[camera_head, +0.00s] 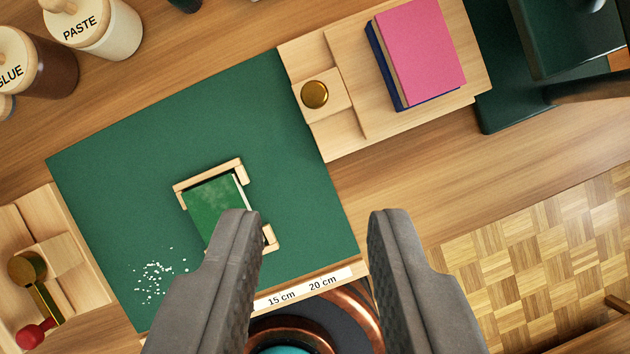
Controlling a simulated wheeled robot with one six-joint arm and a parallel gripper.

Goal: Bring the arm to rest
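My gripper (312,225) hangs above the workbench with its two dark grey fingers spread wide apart. Nothing is held between them. Below the left finger, a green book (212,205) lies in a small wooden corner frame (208,172) on the green mat (130,165). The left finger hides part of the book and frame.
A wooden stand (348,125) with a brass knob (315,94) carries a pink book (420,50) on a blue one. Jars marked PASTE (105,30) and GLUE (40,70) stand upper left. A red-knobbed tool (36,333) is lower left. White specks (155,275) lie on the mat.

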